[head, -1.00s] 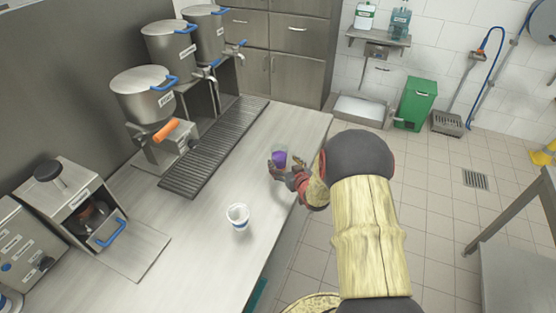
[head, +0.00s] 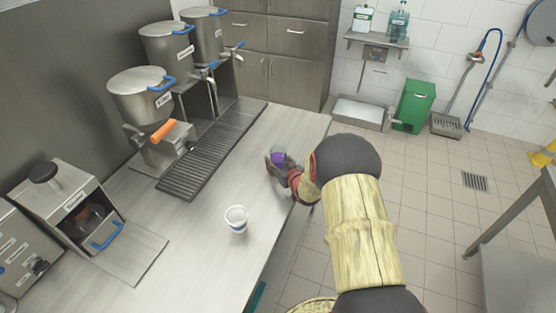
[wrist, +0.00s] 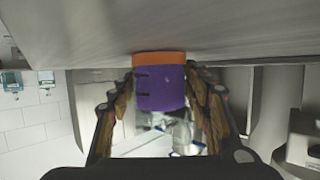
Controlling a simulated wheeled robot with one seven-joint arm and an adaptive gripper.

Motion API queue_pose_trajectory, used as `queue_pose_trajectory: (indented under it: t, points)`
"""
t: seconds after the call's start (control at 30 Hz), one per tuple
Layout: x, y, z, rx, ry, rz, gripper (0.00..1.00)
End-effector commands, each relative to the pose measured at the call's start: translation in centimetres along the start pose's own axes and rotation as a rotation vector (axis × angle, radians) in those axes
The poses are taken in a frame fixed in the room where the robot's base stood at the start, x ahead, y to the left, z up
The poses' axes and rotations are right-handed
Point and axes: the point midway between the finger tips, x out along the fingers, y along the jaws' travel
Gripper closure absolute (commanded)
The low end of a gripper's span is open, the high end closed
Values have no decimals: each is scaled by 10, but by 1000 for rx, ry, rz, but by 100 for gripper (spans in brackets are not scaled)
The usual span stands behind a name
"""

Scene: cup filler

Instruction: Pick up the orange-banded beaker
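The orange-banded beaker (wrist: 160,88) is purple and stands on the counter; it also shows in the head view (head: 278,158), partly covered by my fingers. In the wrist view its orange band lies at the end against the counter. My gripper (wrist: 160,80) has one finger on each side of the beaker, with the tips close to its sides. The fingers look spread; firm contact is not visible. In the head view my gripper (head: 279,163) is low over the counter, around the beaker.
A white cup (head: 236,220) stands nearer on the counter (head: 200,250). The counter between cup and beaker is clear. A green bin (head: 414,105) stands beyond.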

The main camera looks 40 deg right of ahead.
Motion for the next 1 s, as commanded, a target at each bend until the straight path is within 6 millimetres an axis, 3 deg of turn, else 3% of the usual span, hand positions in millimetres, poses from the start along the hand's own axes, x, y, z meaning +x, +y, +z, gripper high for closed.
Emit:
queue_pose_trajectory:
  t: [0.57,1.0]
  points:
    - [0,0,0,0,0,0,86]
    - [-4,0,-13,-1,3,0,86]
